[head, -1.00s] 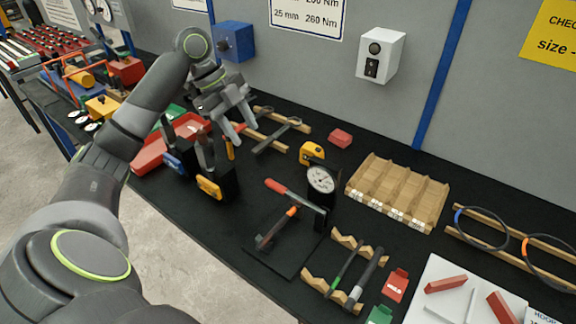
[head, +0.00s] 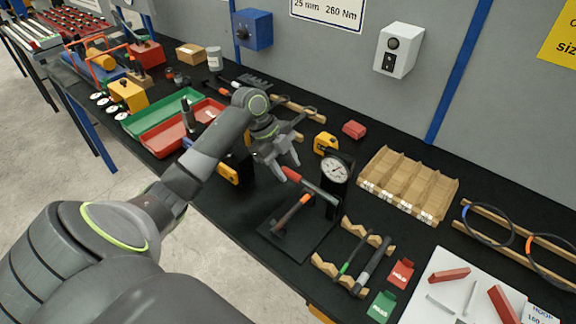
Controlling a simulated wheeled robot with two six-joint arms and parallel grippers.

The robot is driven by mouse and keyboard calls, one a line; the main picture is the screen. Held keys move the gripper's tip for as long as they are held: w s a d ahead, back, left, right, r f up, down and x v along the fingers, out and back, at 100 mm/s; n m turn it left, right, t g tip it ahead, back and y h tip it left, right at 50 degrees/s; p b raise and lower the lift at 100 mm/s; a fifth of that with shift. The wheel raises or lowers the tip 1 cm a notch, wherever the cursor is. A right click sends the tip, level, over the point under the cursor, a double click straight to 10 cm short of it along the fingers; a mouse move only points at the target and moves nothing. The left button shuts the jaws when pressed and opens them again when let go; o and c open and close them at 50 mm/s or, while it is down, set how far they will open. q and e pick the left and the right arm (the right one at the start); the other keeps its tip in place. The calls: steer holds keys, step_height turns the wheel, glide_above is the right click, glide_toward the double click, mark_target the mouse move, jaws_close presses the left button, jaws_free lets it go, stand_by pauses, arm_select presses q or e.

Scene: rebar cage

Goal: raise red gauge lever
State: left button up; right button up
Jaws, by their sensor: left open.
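The gauge stand has a round white dial (head: 336,168) on a black post above a black base plate (head: 292,240). Its lever has a red grip (head: 293,175) at the left end and a grey bar running down right to the post. A second, orange-handled bar (head: 291,213) slants lower over the plate. My left gripper (head: 287,171) is open, its fingertips pointing down at the end of the red grip. I cannot tell whether the grip lies between the fingers or whether they touch it. My right gripper is not in view.
A yellow tape measure (head: 325,143) and a red block (head: 354,130) lie behind the gauge. A wooden divided tray (head: 408,186) stands to the right. Notched wooden racks with tools (head: 352,262) are in front. Green (head: 165,109) and red trays lie left.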

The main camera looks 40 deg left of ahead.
arm_select(q)
steer(key=shift+w+d+f, duration=0.1)
steer(key=shift+d+f, duration=0.15)
steer(key=shift+f, duration=0.3)
jaws_close()
